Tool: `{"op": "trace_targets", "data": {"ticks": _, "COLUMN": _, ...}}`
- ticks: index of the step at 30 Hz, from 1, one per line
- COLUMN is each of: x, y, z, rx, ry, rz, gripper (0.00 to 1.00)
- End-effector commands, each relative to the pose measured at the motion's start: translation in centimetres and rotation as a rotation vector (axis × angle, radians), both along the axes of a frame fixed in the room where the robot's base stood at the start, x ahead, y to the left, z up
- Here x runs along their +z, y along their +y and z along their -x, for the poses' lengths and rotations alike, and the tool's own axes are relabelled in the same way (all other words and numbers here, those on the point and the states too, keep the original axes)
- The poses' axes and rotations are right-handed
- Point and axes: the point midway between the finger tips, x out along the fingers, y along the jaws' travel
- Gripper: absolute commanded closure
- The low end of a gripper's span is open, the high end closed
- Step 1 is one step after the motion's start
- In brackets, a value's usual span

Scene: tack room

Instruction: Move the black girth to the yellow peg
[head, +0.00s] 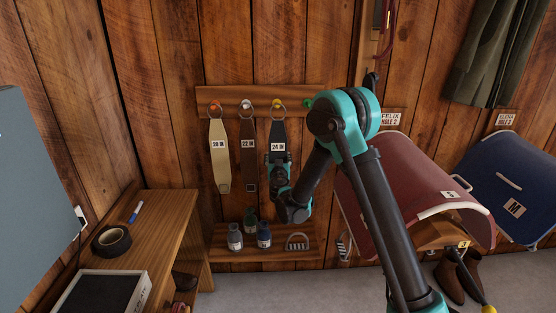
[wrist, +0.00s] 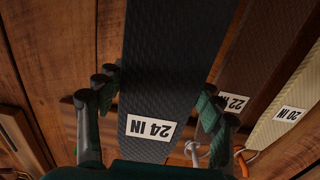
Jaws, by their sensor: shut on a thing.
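The black girth (head: 278,131), labelled 24 IN, hangs upright in front of the yellow peg (head: 278,104) in the head view. Its top end is at the peg, but I cannot tell whether its ring is over it. My gripper (head: 279,160) is shut on the girth below the label and hides its lower part. In the wrist view, the black girth (wrist: 165,70) runs between the two fingers of my gripper (wrist: 158,100). The yellow peg is not clearly visible there.
Left of the black girth, a brown girth (head: 248,150) hangs at a white peg (head: 246,103) and a cream girth (head: 219,155) at an orange peg (head: 215,106). A green peg (head: 308,103) is right. Several bottles (head: 235,238) and a stirrup (head: 297,241) stand on the shelf below.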

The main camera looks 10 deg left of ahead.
Motion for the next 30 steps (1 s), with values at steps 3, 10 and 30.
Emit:
{"op": "trace_targets", "data": {"ticks": 3, "x": -0.1, "y": 0.2, "z": -0.6, "rx": 0.0, "ry": 0.0, "rz": 0.0, "gripper": 0.74}}
{"op": "trace_targets", "data": {"ticks": 10, "x": -0.2, "y": 0.5, "z": -1.8, "rx": 0.001, "ry": 0.0, "rz": 0.0, "gripper": 0.74}}
{"op": "trace_targets", "data": {"ticks": 30, "x": -0.3, "y": 1.5, "z": -5.3, "rx": 0.0, "ry": 0.0, "rz": 0.0, "gripper": 0.74}}
